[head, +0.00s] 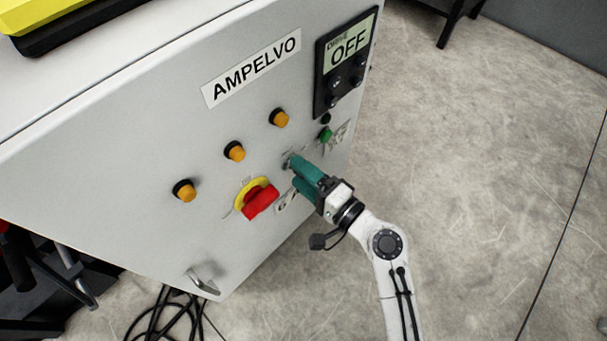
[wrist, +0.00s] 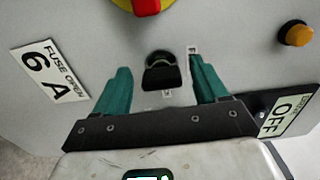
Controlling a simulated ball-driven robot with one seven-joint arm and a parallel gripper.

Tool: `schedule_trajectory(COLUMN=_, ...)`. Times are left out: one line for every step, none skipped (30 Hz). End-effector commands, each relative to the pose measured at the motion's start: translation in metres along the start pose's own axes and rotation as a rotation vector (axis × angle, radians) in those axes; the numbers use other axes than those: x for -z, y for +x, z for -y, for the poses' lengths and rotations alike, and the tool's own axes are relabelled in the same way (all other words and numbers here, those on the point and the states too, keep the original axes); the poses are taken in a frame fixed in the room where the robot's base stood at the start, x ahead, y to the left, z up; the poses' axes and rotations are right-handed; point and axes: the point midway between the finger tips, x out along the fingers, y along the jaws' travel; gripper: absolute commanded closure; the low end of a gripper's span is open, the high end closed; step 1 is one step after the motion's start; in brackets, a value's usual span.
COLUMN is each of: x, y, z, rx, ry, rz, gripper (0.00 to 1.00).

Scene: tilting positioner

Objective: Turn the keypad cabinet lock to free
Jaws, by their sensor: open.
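The cabinet lock (wrist: 161,76) is a small black knob with a round collar on the grey cabinet front. Two small square marks (wrist: 191,50) sit beside it, one above right and one just below; their symbols are too small to read. My gripper (wrist: 158,66) has teal fingers, open, one on each side of the lock, with gaps between fingers and knob. In the head view my gripper (head: 296,173) is at the cabinet face, right of the red switch, and hides most of the lock. Whether the fingertips touch the panel I cannot tell.
A red rotary switch on a yellow plate (head: 257,197) is close left of my gripper. Orange buttons (head: 235,151) line the panel above. A keypad display reading OFF (head: 347,52) and a green button (head: 326,135) are upper right. Floor right of the cabinet is clear.

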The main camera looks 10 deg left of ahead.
Motion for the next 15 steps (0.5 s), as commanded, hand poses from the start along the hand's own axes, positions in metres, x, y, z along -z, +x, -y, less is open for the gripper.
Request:
schedule_trajectory(x=0.0, y=-0.001, z=0.0, rx=0.0, ry=0.0, rz=-0.001, gripper=0.28)
schedule_trajectory(x=0.001, y=-0.003, z=0.0, rx=0.0, ry=0.0, rz=-0.001, gripper=0.28)
schedule_trajectory(x=0.001, y=-0.005, z=0.0, rx=0.0, ry=0.0, rz=-0.002, gripper=0.28)
schedule_trajectory(x=0.001, y=-0.009, z=0.0, rx=0.0, ry=0.0, rz=-0.003, gripper=0.28)
schedule_trajectory(x=0.001, y=-0.012, z=0.0, rx=-0.001, ry=0.0, rz=-0.003, gripper=0.28)
schedule_trajectory(x=0.001, y=-0.018, z=0.0, rx=-0.001, ry=0.001, rz=-0.003, gripper=0.28)
schedule_trajectory(x=0.001, y=-0.023, z=0.0, rx=-0.001, ry=0.002, rz=-0.004, gripper=0.28)
schedule_trajectory(x=0.001, y=-0.029, z=0.0, rx=-0.001, ry=0.002, rz=-0.004, gripper=0.28)
schedule_trajectory(x=0.001, y=-0.037, z=0.0, rx=-0.002, ry=0.002, rz=-0.004, gripper=0.28)
schedule_trajectory(x=0.001, y=-0.043, z=0.0, rx=-0.002, ry=0.002, rz=-0.005, gripper=0.28)
schedule_trajectory(x=0.001, y=-0.049, z=0.0, rx=-0.002, ry=0.002, rz=-0.004, gripper=0.28)
schedule_trajectory(x=0.0, y=-0.057, z=0.0, rx=-0.002, ry=0.001, rz=-0.004, gripper=0.28)
schedule_trajectory(x=0.0, y=-0.063, z=0.0, rx=-0.002, ry=0.002, rz=-0.003, gripper=0.28)
schedule_trajectory(x=0.001, y=-0.069, z=-0.001, rx=-0.002, ry=0.002, rz=-0.004, gripper=0.28)
schedule_trajectory(x=0.001, y=-0.075, z=0.0, rx=-0.002, ry=0.0, rz=-0.003, gripper=0.28)
